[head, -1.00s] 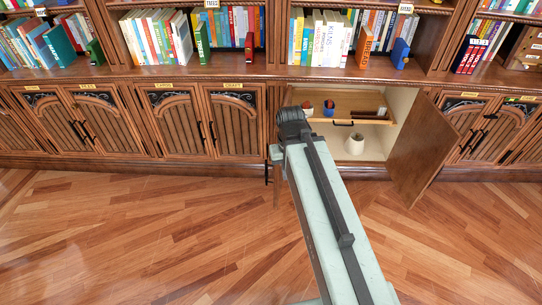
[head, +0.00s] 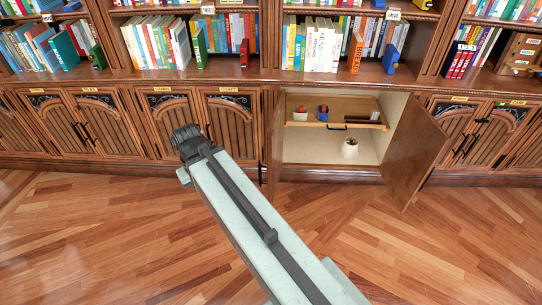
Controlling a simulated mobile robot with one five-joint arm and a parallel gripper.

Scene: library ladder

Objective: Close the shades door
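One cabinet in the lower row stands open. Its right door (head: 415,152) is swung far out to the right over the floor. Its left door (head: 275,142) also stands out and shows almost edge-on, with a black handle. I cannot read on either open door which one is the shades door. My gripper (head: 187,142) is at the far end of my pale arm, left of the open cabinet and in front of closed doors. Its fingers do not show, so its opening is hidden. I see nothing held.
Inside the open cabinet, a wooden drawer or tray (head: 335,125) holds small pots, and a white lampshade-like object (head: 349,148) stands below. Closed labelled doors (head: 234,125) flank it. Shelves of books (head: 320,45) run above. The wooden floor (head: 110,235) in front is clear.

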